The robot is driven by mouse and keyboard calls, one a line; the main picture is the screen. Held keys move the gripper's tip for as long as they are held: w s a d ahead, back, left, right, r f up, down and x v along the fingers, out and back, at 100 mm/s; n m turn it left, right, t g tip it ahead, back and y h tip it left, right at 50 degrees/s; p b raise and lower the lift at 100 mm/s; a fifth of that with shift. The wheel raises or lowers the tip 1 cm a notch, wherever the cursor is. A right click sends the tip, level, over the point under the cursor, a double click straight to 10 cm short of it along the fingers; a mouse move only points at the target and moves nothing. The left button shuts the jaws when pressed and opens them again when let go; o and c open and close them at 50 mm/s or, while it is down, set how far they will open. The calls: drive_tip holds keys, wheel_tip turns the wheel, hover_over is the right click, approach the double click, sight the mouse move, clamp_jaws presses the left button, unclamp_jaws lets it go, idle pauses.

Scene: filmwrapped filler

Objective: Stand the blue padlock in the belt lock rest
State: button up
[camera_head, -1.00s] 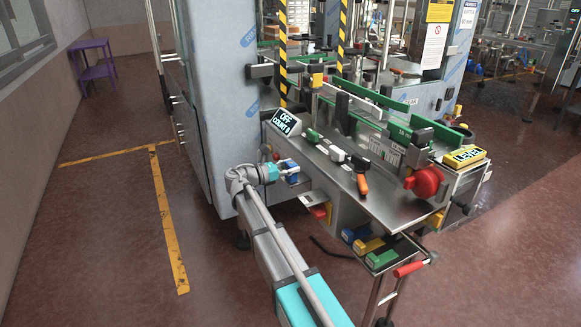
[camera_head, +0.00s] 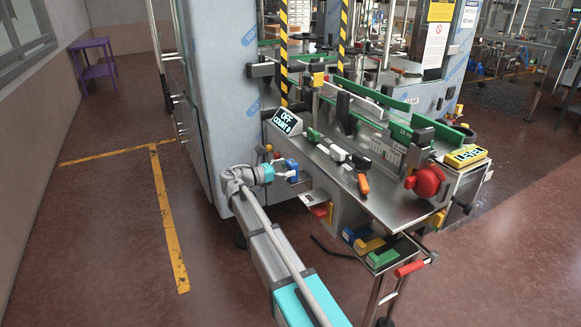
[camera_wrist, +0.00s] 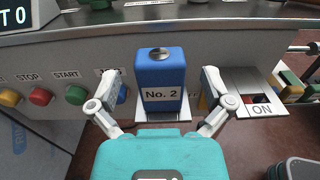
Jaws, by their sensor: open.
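A blue block-shaped body marked "No. 2" (camera_wrist: 160,72), with a grey metal piece on top, stands upright in the wrist view on a small pale ledge at the machine's front. It looks like the blue padlock; it shows small in the head view (camera_head: 291,165). My gripper (camera_wrist: 161,94) is open, with one finger on each side of it. I see gaps between fingers and block; contact is not visible. A pale plate marked "ON" (camera_wrist: 261,109) is right of the gripper. I cannot tell which part is the belt lock rest.
START (camera_wrist: 76,94) and STOP (camera_wrist: 41,97) buttons are close left of my gripper. A lower shelf holds a green block (camera_head: 382,258), a yellow block (camera_head: 368,246) and a blue block (camera_head: 350,235). An orange-handled tool (camera_head: 362,182) lies on the steel top. The floor at left is open.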

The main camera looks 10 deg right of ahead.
drive_tip(key=v, duration=1)
drive_tip(key=shift+a, duration=0.15)
drive_tip(key=shift+s, duration=0.2)
